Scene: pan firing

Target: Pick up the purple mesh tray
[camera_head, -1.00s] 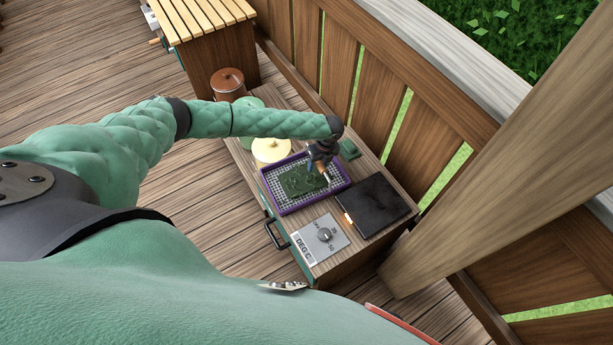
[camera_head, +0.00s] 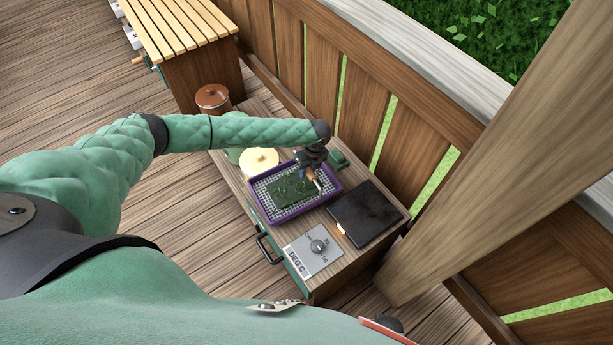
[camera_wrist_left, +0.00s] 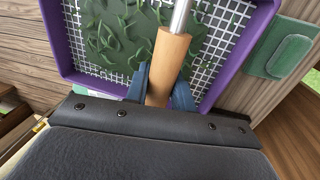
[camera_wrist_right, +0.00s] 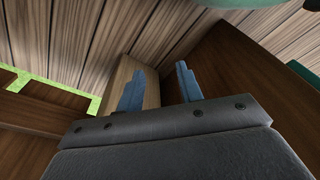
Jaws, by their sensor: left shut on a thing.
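The purple mesh tray (camera_head: 310,208) sits on the wooden cabinet top, with a white grid and a dark green leafy mass (camera_head: 290,188) on it. Its purple rim (camera_wrist_left: 242,55) also shows in the left wrist view. My left gripper (camera_head: 313,163) is over the tray's far right part, shut on a wooden tool handle (camera_wrist_left: 168,58) with a metal shaft. The tool's far end is out of the left wrist view; I cannot tell whether it touches the leaves. My right gripper (camera_wrist_right: 160,85) is open and empty, away from the tray, near wooden boards.
A black plate (camera_head: 366,214) is right of the tray, and a grey dial panel (camera_head: 313,247) is in front. A pale yellow lidded pot (camera_head: 259,160), a brown pot (camera_head: 212,97) and a green block (camera_head: 338,160) are close by. A wooden fence (camera_head: 400,140) runs behind.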

